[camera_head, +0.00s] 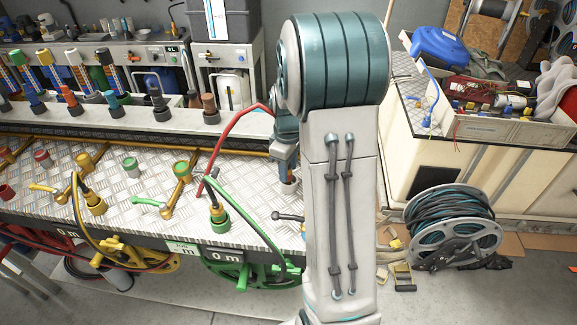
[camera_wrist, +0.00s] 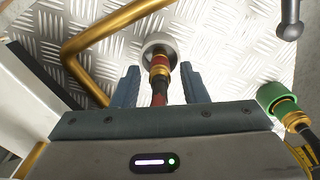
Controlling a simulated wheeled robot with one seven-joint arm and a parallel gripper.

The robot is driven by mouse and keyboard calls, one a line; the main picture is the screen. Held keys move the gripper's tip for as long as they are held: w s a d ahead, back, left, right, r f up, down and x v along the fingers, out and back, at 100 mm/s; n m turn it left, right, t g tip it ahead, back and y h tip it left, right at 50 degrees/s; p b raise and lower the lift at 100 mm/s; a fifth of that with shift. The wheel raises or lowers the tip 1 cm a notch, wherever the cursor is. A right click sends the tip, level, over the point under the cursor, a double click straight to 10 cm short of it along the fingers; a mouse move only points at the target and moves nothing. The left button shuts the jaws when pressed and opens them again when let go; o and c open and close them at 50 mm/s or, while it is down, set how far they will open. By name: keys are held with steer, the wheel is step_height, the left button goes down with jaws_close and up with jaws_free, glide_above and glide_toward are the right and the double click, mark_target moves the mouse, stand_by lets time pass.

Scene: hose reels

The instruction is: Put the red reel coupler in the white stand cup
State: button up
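The red coupler (camera_wrist: 159,75), with brass rings, shows in the wrist view between my gripper's fingers. Its far end is inside or against the round white stand cup (camera_wrist: 153,42); how deep it sits I cannot tell. My gripper (camera_wrist: 160,72) has its two blue fingers apart, one on each side of the coupler, with a visible gap on both sides. In the head view, my gripper (camera_head: 287,165) is pointed down over the right part of the metal bench, and my arm hides much of that area. The red hose (camera_head: 235,125) arches up to it.
A green coupler (camera_head: 218,215) with a green reel (camera_head: 250,272) stands just left of my gripper; it also shows in the wrist view (camera_wrist: 277,97). A yellow coupler (camera_head: 96,203) is further left. A brass pipe (camera_wrist: 75,50) runs beside the cup.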

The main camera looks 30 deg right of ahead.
step_height(320, 180, up, 12)
steer(key=shift+r, duration=0.15)
steer(key=s+a+f+m+t, duration=0.1)
steer(key=s+a+m, duration=0.2)
steer(key=s+a, duration=0.4)
steer(key=s+a+m+t, duration=0.2)
steer(key=s+a+m, duration=0.2)
steer(key=s, duration=0.8)
steer(key=a, duration=0.2)
steer(key=shift+s+a+f, duration=0.3)
steer(key=shift+a+f, duration=0.05)
